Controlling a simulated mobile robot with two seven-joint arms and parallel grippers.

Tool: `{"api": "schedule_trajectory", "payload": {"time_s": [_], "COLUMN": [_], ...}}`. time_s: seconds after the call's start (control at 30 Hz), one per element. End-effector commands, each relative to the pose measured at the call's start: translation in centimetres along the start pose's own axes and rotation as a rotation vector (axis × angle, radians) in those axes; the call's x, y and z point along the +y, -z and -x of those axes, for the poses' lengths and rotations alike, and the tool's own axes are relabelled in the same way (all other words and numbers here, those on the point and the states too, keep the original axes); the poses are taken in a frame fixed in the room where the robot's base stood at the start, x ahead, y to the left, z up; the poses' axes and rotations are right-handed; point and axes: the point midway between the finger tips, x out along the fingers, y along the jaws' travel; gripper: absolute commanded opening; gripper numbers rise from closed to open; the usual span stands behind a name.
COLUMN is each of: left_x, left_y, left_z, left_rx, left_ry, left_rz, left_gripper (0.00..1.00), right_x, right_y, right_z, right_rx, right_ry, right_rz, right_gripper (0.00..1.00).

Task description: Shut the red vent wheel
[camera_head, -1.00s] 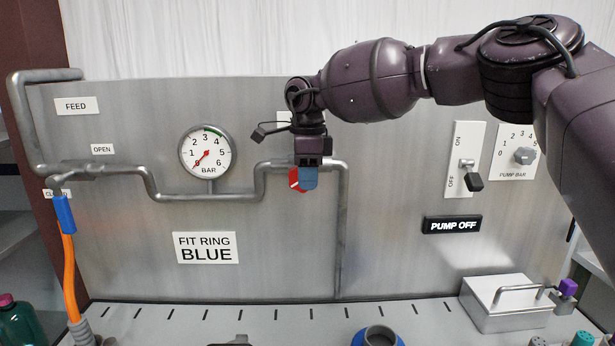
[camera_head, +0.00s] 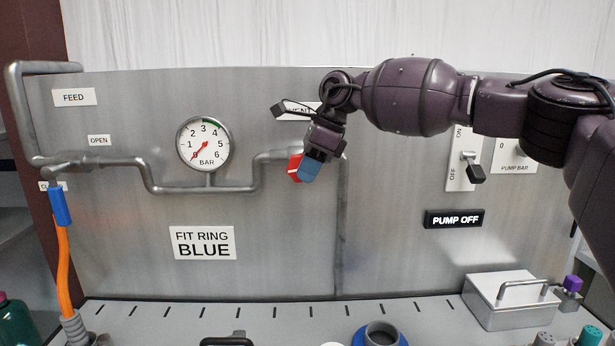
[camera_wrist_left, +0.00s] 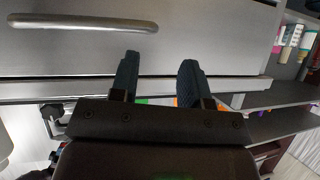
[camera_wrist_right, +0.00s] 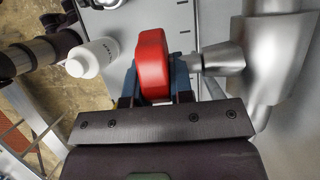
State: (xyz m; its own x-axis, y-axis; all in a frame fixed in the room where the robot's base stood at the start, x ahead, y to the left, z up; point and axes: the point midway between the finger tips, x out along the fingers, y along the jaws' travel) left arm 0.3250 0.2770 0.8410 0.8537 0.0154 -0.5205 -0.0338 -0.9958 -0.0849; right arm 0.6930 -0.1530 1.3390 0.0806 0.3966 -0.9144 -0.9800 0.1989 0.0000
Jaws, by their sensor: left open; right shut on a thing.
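My left gripper (camera_wrist_left: 157,80) is open and empty in the left wrist view, in front of a grey surface with a long handle (camera_wrist_left: 80,22).
A pressure gauge (camera_head: 204,144) reads near zero at left of the wheel. A pump switch (camera_head: 471,168) and a "PUMP OFF" sign (camera_head: 454,219) are at right.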

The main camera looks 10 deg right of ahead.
Motion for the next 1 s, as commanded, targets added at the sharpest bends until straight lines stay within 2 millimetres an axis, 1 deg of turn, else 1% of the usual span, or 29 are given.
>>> {"api": "schedule_trajectory", "payload": {"time_s": [0.03, 0.2, 0.4, 0.9, 0.93, 1.0], "left_x": [0.1, 0.1, 0.2, 0.2, 0.2, 0.2], "left_y": [-0.4, -0.7, -1.1, -1.3, -1.4, -1.5], "left_z": [-0.3, -0.8, -1.1, -1.1, -1.1, -1.1], "left_rx": [0.0, 0.003, 0.004, 0.002, 0.002, 0.0], "left_ry": [0.0, -0.001, -0.002, -0.002, -0.002, -0.001], "left_rz": [-0.001, -0.002, -0.002, -0.002, -0.002, -0.002], "left_gripper": [0.43, 0.43, 0.43, 0.43, 0.43, 0.43], "right_x": [-0.1, -0.1, -0.1, 0.0, 0.0, 0.0], "right_y": [0.2, 0.2, 0.1, 0.0, 0.0, 0.0], "right_z": [-0.3, -0.3, -0.2, -0.1, -0.1, -0.1], "right_rx": [-0.035, -0.125, -0.187, -0.207, -0.207, -0.206], "right_ry": [-0.001, 0.0, 0.001, 0.002, 0.002, 0.002], "right_rz": [-0.004, -0.003, -0.001, -0.001, -0.001, -0.001], "right_gripper": [0.0, 0.0, 0.0, 0.0, 0.24, 0.32]}}
